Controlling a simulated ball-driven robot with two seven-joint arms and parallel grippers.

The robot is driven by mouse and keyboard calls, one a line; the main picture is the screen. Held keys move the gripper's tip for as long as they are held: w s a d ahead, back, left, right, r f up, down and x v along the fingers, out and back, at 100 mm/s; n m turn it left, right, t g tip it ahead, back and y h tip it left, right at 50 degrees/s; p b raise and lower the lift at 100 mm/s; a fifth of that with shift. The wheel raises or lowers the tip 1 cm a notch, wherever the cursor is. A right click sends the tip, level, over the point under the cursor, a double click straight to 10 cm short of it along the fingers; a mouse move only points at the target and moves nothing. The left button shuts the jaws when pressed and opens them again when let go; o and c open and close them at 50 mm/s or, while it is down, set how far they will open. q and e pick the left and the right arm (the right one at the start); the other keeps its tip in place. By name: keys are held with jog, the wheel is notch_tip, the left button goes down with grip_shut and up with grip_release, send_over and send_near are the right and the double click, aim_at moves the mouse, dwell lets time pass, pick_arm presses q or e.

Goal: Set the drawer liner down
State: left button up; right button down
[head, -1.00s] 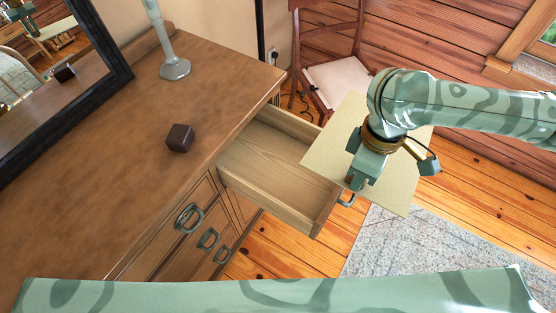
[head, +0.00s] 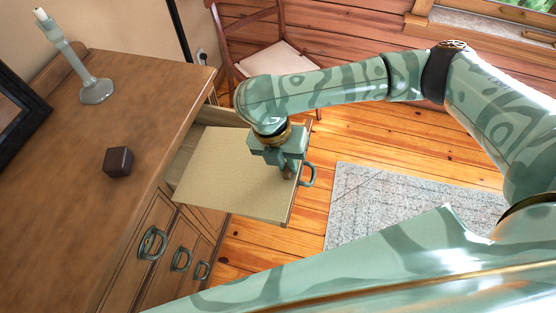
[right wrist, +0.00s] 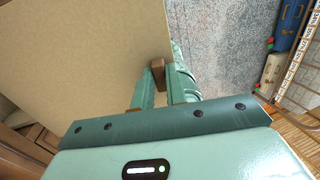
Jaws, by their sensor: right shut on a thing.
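The drawer liner (head: 225,165) is a flat beige sheet. In the head view it lies over the open drawer (head: 184,158) and hides most of its inside; I cannot tell whether it touches the drawer. It also fills the upper left of the right wrist view (right wrist: 80,55). My right gripper (head: 288,172) is shut on the liner near its right side, beside the drawer's handle (head: 308,175). In the wrist view a small brown piece (right wrist: 158,72) shows at the fingertips. My left gripper is not in view.
The wooden dresser (head: 70,200) carries a dark cube (head: 118,161), a green candlestick (head: 95,90) and a dark-framed mirror (head: 15,110). A chair (head: 275,60) stands behind the drawer. A grey rug (head: 400,200) lies on the floor to the right.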

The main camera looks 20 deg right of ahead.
jog(key=w+b, duration=0.1)
jog(key=w, duration=0.1)
jog(key=w+d, duration=0.1)
jog(key=w, duration=0.2)
jog(key=w+b, duration=0.1)
jog(key=w, duration=0.2)
jog(key=shift+d+f+b, duration=0.15)
jog(key=shift+d+b, duration=0.15)
pick_arm(q)
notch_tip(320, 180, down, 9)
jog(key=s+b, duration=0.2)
jog(key=b, duration=0.4)
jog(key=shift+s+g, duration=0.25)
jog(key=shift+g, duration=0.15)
pick_arm(e)
jog(key=w+a+x, duration=0.1)
jog(key=a+x, duration=0.1)
jog(key=x, duration=0.9)
jog(key=shift+f, duration=0.5)
jog(key=shift+a, duration=0.15)
